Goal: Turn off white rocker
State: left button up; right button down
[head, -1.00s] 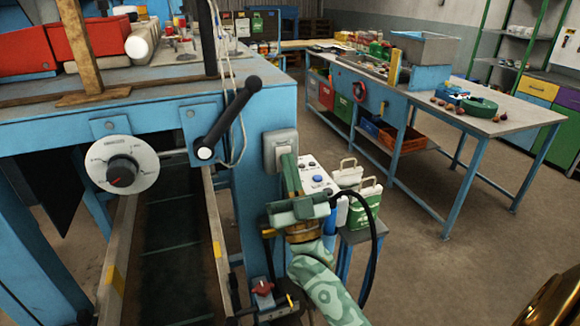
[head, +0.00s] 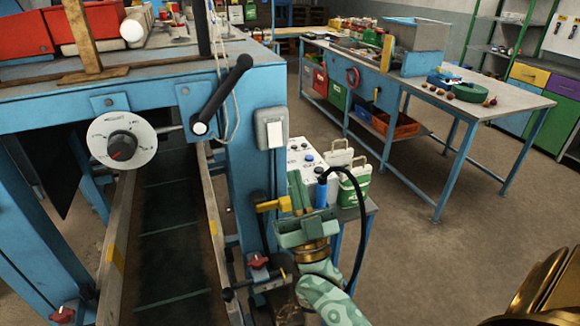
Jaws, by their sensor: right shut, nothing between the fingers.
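The white rocker (head: 275,134) sits in a grey switch box on the blue post of the machine, just right of the black lever. Its face is in plain view; I cannot tell which way it is tipped. My right gripper (head: 296,180) is green, shut and empty. It is below and a little right of the rocker in the picture, apart from it, with its fingers pointing up. My left gripper is not in view.
A black lever (head: 222,108) and a round dial (head: 122,141) are on the machine's front. A yellow handle (head: 272,204) and a red knob (head: 258,260) are near my right gripper.

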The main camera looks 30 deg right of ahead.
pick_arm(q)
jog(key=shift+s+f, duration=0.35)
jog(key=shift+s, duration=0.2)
pick_arm(e)
jog(key=shift+s+v, duration=0.2)
jog(key=shift+v, duration=1.35)
jog(key=shift+r, duration=0.25)
